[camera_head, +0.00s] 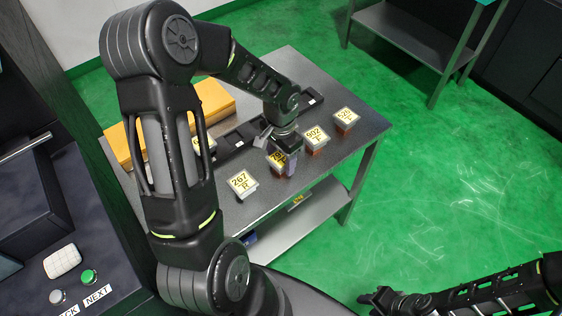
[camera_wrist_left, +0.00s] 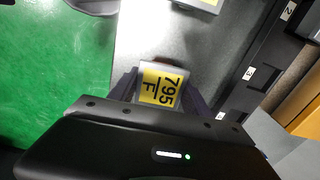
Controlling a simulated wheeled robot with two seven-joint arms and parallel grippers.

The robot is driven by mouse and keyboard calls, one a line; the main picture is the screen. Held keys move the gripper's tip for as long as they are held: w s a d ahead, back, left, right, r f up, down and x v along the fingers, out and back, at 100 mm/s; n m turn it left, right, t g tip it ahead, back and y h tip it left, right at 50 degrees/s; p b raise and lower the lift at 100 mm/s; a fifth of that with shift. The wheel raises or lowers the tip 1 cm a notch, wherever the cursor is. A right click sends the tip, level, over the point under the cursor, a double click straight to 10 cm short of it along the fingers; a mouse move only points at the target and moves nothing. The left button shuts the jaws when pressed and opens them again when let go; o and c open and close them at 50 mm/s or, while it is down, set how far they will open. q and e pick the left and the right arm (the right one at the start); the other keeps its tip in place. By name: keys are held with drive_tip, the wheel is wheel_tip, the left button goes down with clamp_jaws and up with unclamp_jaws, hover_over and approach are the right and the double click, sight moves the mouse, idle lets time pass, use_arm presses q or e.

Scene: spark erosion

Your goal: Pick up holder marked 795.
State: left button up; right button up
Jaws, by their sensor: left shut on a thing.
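The holder marked 795 (camera_head: 277,160) stands on the grey table (camera_head: 300,74), partly hidden by my left gripper in the head view. In the left wrist view its yellow label reading 795 F (camera_wrist_left: 160,87) faces the camera. My left gripper (camera_head: 284,158) is shut on this holder, with a finger on either side of it; the fingers also show in the left wrist view (camera_wrist_left: 160,92). I cannot tell whether the holder touches the table. My right gripper (camera_head: 385,300) is at the bottom right of the head view, away from the table; its fingers are unclear.
Holder 902 (camera_head: 316,139) and holder 528 (camera_head: 345,121) stand to the right of 795, and holder 267 (camera_head: 242,184) to the left. A dark slotted rack (camera_head: 238,138) and a yellow box (camera_head: 212,98) lie behind. A lower shelf (camera_head: 310,214) is under the table.

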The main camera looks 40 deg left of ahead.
sight(281, 157)
use_arm(q)
clamp_jaws()
drive_tip(key=shift+r, duration=0.15)
drive_tip(key=shift+w+r, duration=0.1)
drive_tip(key=shift+r, duration=0.2)
wheel_tip(281, 157, up, 9)
drive_tip(key=shift+r+b, duration=0.15)
drive_tip(key=shift+b, duration=0.5)
